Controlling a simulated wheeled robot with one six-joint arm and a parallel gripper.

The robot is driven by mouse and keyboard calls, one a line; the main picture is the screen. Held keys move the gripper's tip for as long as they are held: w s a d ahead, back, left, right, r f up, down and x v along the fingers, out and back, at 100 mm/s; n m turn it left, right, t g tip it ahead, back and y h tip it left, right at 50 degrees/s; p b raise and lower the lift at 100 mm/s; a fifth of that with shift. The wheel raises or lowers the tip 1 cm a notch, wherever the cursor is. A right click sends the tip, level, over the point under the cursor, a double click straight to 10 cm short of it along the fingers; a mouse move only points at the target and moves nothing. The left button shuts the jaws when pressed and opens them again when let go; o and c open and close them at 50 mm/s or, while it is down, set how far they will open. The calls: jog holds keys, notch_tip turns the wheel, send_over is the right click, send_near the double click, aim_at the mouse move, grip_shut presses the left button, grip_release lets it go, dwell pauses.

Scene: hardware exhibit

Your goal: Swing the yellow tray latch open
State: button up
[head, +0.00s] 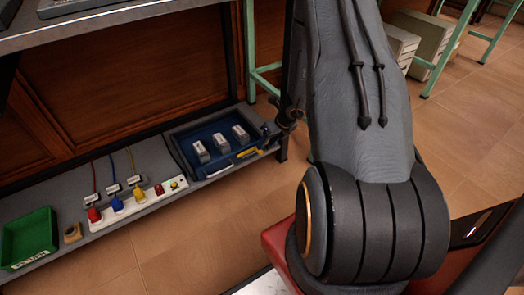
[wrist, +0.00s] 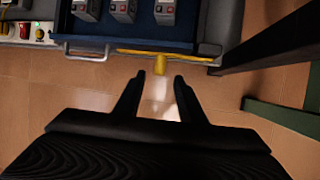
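The yellow tray latch (wrist: 185,57) is a thin bar lying across the front edge of the blue tray (wrist: 120,44) in the wrist view, with a short yellow knob (wrist: 160,70) sticking out toward me. In the head view the latch (head: 247,152) shows at the tray's front right corner. My gripper (wrist: 159,76) is open and empty. Its fingertips sit either side of the knob's end in the wrist view; contact is not visible. In the head view my gripper (head: 284,122) is small and partly hidden by my arm.
The blue tray holds several grey blocks and has a metal handle (wrist: 85,49) left of the latch. A panel with coloured plugs (head: 135,202) and a green bin (head: 29,238) lie further left on the low shelf. A dark table leg (wrist: 270,48) stands right. Floor in front is clear.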

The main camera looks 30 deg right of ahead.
jog(key=b+x, duration=0.2)
jog(key=x, duration=0.3)
jog(key=shift+w+a+f, duration=0.1)
jog(key=shift+f, duration=0.15)
grip_shut()
